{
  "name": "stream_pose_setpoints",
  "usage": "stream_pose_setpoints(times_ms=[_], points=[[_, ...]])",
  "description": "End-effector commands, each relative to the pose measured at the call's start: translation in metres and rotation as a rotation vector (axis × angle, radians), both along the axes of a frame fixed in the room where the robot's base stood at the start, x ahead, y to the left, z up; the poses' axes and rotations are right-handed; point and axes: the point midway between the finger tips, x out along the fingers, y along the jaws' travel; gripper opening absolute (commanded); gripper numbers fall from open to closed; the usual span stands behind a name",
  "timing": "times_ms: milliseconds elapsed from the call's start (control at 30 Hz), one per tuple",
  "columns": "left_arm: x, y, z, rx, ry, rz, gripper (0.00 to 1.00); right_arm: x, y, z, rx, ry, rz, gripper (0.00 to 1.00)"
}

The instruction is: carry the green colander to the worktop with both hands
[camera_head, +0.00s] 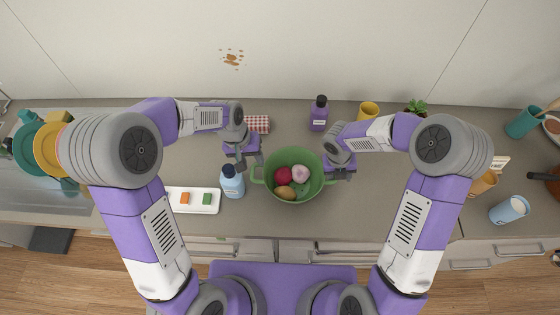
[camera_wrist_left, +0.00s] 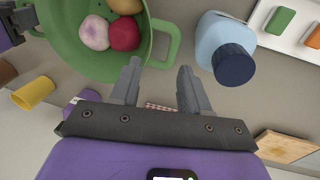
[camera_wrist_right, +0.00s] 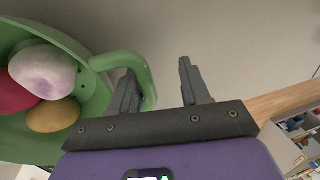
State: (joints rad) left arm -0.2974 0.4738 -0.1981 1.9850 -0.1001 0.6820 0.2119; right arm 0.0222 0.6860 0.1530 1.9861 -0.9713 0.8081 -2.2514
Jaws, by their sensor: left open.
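The green colander (camera_head: 294,197) stands on the counter, holding a red vegetable (camera_head: 283,176), a pinkish-white one (camera_head: 300,174) and a brown one (camera_head: 285,193). It has a loop handle on each side. My left gripper (camera_head: 252,164) is open by the left handle; in the left wrist view its fingertips (camera_wrist_left: 160,76) are at the outer end of that handle (camera_wrist_left: 172,42), with nothing held. My right gripper (camera_head: 338,174) is at the right handle. In the right wrist view its fingers (camera_wrist_right: 158,78) are apart, one appearing inside the handle loop (camera_wrist_right: 149,82) and one outside.
A blue bottle (camera_head: 232,182) stands close left of the colander, beside a white tray (camera_head: 212,204) with an orange and a green block. A purple bottle (camera_head: 319,114), a yellow cup (camera_head: 368,110) and a checked cloth (camera_head: 259,124) are behind.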

Motion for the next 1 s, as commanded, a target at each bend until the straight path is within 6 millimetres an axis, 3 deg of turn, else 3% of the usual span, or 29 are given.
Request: stream_pose_setpoints(times_ms=[367,667,1000], points=[[0.0001,0.0003,0.0057,-0.001,-0.003,0.000,0.46,0.0002,-0.0011,0.0003,-0.002,0.000,-0.002,0.46],[0.0002,0.0002,0.0055,-0.001,-0.003,0.000,0.46,0.0002,-0.0006,0.0002,-0.001,0.000,-0.001,0.89],[0.0002,0.0002,0.0054,-0.001,-0.003,0.000,0.46,0.0000,0.0002,0.0003,0.000,0.000,0.000,0.89]])
